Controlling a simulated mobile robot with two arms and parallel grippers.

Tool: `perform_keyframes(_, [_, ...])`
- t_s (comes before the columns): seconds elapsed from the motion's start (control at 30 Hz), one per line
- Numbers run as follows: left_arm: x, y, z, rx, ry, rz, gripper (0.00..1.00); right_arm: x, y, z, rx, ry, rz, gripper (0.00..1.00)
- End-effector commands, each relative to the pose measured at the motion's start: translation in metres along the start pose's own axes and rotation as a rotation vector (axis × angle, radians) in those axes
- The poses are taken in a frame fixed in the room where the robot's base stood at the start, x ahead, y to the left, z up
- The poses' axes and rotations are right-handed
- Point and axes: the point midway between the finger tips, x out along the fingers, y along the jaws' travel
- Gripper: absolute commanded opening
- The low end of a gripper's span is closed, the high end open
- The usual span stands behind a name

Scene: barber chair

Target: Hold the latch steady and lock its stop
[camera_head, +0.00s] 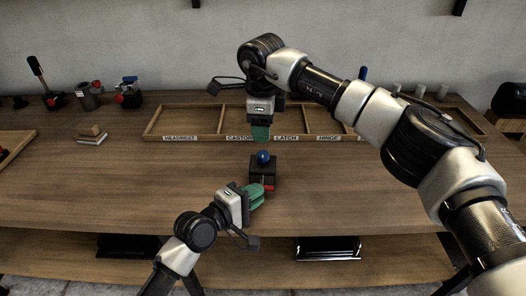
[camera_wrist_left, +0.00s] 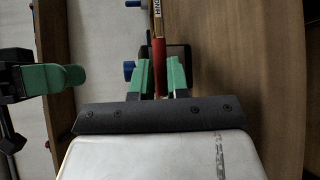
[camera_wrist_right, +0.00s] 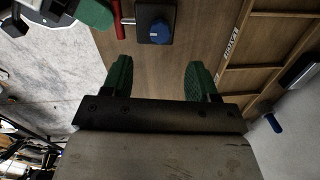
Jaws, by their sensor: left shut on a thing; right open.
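The latch is a black block (camera_head: 264,172) standing on the workbench, with a blue knob (camera_head: 263,156) on top and a red handle (camera_head: 268,187) at its front. My left gripper (camera_head: 262,193) is shut on the red handle; in the left wrist view the handle (camera_wrist_left: 159,65) stands between the green fingers. My right gripper (camera_head: 261,138) is above and slightly behind the knob, pointing down. In the right wrist view its fingers (camera_wrist_right: 159,80) are apart and empty, with the blue knob (camera_wrist_right: 156,30) beyond them, not between them.
A shallow wooden tray (camera_head: 212,138) with compartments labelled HEADREST, CASTOR, LATCH and HINGE lies behind the latch. Several mechanisms with levers (camera_head: 50,98) stand at the back left. The bench on both sides of the latch is mostly clear.

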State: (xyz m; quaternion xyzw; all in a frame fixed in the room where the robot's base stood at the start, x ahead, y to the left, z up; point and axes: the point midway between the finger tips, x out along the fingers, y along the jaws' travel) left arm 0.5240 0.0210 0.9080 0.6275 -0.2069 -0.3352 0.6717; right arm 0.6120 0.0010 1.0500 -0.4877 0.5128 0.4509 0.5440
Motion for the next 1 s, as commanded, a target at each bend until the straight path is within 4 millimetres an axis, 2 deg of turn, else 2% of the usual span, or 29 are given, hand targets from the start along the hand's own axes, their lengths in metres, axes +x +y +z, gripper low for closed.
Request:
perform_keyframes(0.03, [0.0,-0.007,-0.001,-0.004,0.001,-0.016,0.0,0.013,0.001,0.0,0.0,0.0,0.004,0.59])
perform_keyframes(0.2, [0.0,-0.007,-0.001,-0.004,0.001,-0.016,0.0,0.048,0.001,0.0,0.002,0.001,0.003,0.59])
perform_keyframes(0.43, [0.0,-0.007,-0.001,-0.004,0.001,-0.016,0.0,0.08,0.0,0.0,0.002,-0.001,0.001,0.59])
perform_keyframes(0.6, [0.0,-0.007,-0.001,-0.004,0.002,-0.016,0.0,0.089,0.0,0.0,0.002,-0.001,-0.001,0.59])
perform_keyframes(0.87, [0.0,-0.007,-0.001,-0.003,0.002,-0.015,0.0,0.089,0.0,0.0,0.002,-0.001,-0.002,0.59])
perform_keyframes(1.0, [0.0,-0.006,-0.001,-0.003,0.002,-0.015,0.0,0.089,0.0,0.0,0.002,-0.001,-0.001,0.38])
